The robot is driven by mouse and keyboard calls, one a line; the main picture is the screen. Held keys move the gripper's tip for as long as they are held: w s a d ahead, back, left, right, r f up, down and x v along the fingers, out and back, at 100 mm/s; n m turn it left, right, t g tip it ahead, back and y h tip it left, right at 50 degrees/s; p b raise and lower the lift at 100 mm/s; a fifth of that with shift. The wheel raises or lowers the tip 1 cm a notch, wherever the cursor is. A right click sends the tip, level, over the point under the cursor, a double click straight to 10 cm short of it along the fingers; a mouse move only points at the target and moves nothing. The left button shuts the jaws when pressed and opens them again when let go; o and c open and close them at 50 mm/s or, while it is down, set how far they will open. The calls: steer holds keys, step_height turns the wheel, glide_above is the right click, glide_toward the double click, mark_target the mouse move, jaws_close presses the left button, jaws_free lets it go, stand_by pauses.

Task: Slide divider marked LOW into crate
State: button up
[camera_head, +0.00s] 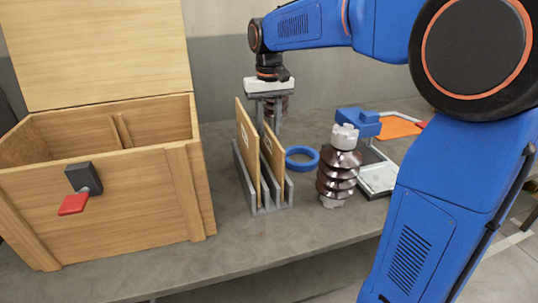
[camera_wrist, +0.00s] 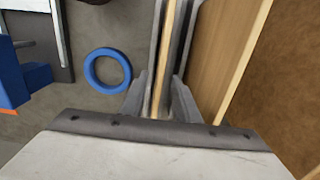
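The open wooden crate (camera_head: 105,200) stands at left, with an upright slat on its inner back wall. A grey slotted rack (camera_head: 272,205) holds a taller wooden divider (camera_head: 248,150) and a shorter one (camera_head: 275,160), both upright. Each has a small pale label, too small to read. My gripper (camera_head: 268,125) is over the rack, pointing down at the shorter divider. In the wrist view, its open fingers (camera_wrist: 160,90) stand on either side of that divider's thin edge (camera_wrist: 167,45), with gaps showing. The taller divider (camera_wrist: 222,55) is to the right there.
A blue ring (camera_head: 302,158) lies right of the rack, and it shows left in the wrist view (camera_wrist: 108,70). A brown ribbed insulator (camera_head: 340,175) stands nearby; another is partly hidden behind my gripper. A blue-and-grey device (camera_head: 358,123) and orange item (camera_head: 398,127) lie farther right.

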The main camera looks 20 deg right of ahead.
mark_target(269, 154)
steer(key=shift+f, duration=1.65)
jaws_close()
